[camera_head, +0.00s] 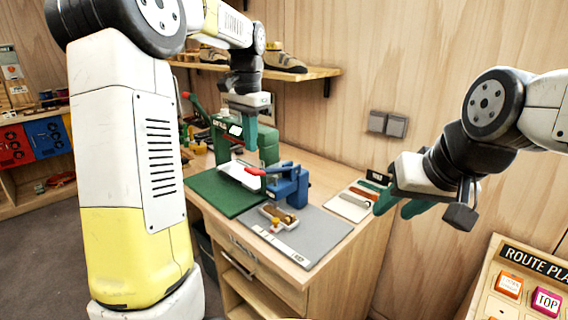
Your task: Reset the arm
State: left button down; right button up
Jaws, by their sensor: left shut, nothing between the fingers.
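My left arm comes in from the left, bends over the top and points down. My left gripper (249,134) hangs over the workbench with its green fingers shut and empty, in front of a green machine (268,145) of similar colour, so its outline is partly hard to make out. My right arm reaches in from the right edge. My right gripper (401,207) points down and to the left beside the bench's right end, its green fingers apart with nothing between them.
The workbench (314,284) carries a green mat (215,194), a grey mat (325,236), a blue press (291,186) with a red lever, and a small tray (279,218). A shelf with shoes (284,60) is behind. A route board (532,262) stands at lower right.

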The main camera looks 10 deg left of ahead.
pick_arm(q)
jog(key=s+d+f+n+t+h, duration=0.1)
jog(key=s+n+t, duration=0.5)
jog(key=s, duration=1.8)
jog(key=shift+d+f+n+h, duration=0.25)
jog(key=shift+d+n+h, duration=0.25)
jog(key=shift+d+h, duration=0.15)
